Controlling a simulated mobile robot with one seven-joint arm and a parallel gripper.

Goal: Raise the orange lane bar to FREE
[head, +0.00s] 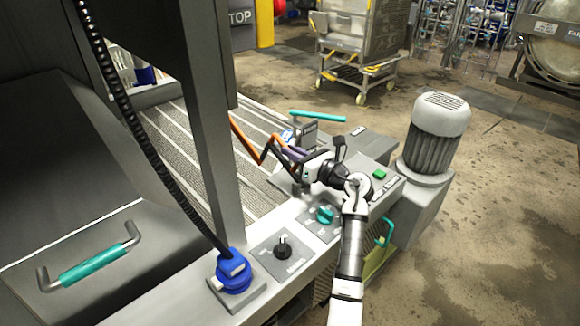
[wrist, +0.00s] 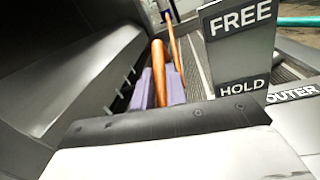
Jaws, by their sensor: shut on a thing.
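The orange lane bar (head: 241,138) is a thin bent rod over the ribbed conveyor in the head view. It also shows in the wrist view (wrist: 158,72), between the purple fingers of my gripper (wrist: 160,88). My gripper (head: 292,153) is shut on the bar's near end, and its fingers hide part of it. A grey sign plate (wrist: 240,48) stands just right of the fingers, with FREE above HOLD. The same plate shows small in the head view (head: 309,132). I cannot tell exactly which mark the bar is level with.
A grey post (head: 207,150) stands left of the arm. A grey motor (head: 435,140) stands to the right. An OUTER label (wrist: 293,92) is right of the plate.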

